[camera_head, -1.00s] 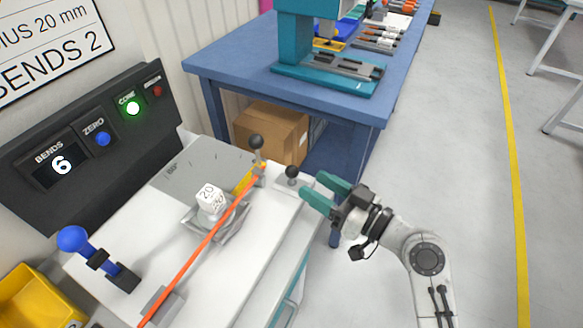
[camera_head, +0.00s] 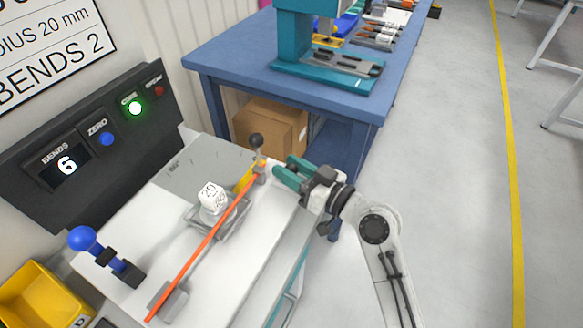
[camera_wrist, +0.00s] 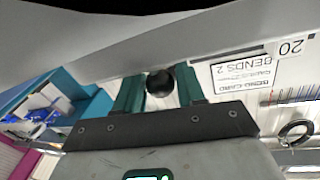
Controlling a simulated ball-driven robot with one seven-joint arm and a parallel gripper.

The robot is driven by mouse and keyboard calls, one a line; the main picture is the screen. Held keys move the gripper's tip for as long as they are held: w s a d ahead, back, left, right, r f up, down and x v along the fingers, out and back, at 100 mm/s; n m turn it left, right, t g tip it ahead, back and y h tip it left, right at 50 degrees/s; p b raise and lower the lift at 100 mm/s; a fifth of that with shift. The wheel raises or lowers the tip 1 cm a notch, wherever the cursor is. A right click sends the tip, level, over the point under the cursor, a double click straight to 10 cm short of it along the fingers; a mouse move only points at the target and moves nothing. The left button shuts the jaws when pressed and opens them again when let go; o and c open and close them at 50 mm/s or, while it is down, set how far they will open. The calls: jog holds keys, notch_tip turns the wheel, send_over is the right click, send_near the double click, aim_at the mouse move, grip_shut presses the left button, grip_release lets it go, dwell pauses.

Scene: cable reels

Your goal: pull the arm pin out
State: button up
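My gripper (camera_head: 284,168) has green fingers that stand apart, at the right rear of the white bench top. In the wrist view a black ball knob (camera_wrist: 160,82) shows between the open fingers (camera_wrist: 160,95), with little space on either side.
A white block marked 20 (camera_head: 212,196) sits mid-bench beside the cable. A blue-knobbed lever (camera_head: 82,238) and a yellow bin (camera_head: 35,297) are at left. The dark panel (camera_head: 65,165) reads BENDS 6 with a green light. A blue table (camera_head: 235,65) stands behind.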

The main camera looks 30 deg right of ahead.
aim_at(291, 165)
grip_shut()
jog(key=shift+r+p, duration=0.6)
jog(key=shift+r, duration=0.95)
jog(key=shift+o, duration=1.7)
grip_release()
jog(key=shift+f, duration=0.1)
jog(key=shift+s+d+f, duration=0.1)
jog(key=shift+s+d, duration=0.15)
jog(key=shift+s, duration=0.2)
jog(key=b+v, duration=0.3)
jog(key=v, duration=0.7)
